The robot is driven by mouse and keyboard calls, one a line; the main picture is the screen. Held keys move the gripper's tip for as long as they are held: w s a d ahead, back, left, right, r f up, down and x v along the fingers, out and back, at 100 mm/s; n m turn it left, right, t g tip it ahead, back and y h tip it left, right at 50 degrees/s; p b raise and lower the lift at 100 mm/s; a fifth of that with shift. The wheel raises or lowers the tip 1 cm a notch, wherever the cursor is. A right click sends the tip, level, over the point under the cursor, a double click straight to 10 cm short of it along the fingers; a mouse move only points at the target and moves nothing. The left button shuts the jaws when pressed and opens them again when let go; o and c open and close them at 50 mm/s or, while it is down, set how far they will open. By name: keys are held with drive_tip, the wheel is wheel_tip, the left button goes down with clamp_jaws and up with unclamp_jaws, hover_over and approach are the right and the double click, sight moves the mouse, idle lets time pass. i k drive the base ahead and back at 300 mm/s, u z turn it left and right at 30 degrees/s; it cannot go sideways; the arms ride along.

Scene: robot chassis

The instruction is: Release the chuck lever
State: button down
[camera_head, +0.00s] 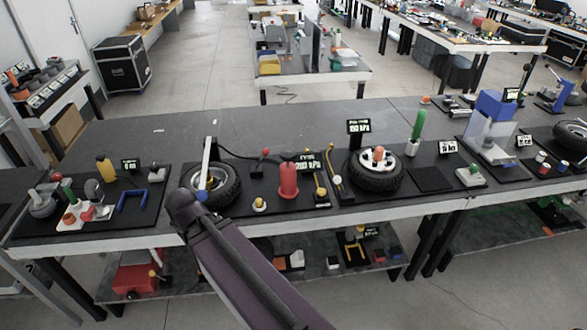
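A dark purple link of my arm rises from the bottom and ends in a rounded joint near the bench's front edge. My gripper's fingers do not show. A black tyre (225,187) lies at the joint's upper right, with a white bar (206,160) with a blue lower end standing in front of it. A second tyre (372,186) with a white wheel and an orange part on top lies right of centre. Between them stand a red cylinder (288,180) and small yellow-and-black fittings (320,186). I cannot tell which small part is the chuck lever.
The black bench (270,128) is clear behind the row of devices. A blue bracket (133,198) and a yellow-topped device (105,170) stand left of my arm. A green-handled tool (416,133) and a blue press-like device (493,108) stand to the right. A lower shelf (290,277) holds more parts.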

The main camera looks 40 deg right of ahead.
sight(265, 152)
drive_tip(key=u, duration=0.75)
drive_tip(key=k, duration=0.4)
drive_tip(key=z, duration=3.4)
drive_tip(key=i, duration=0.1)
drive_tip(key=u, duration=1.55)
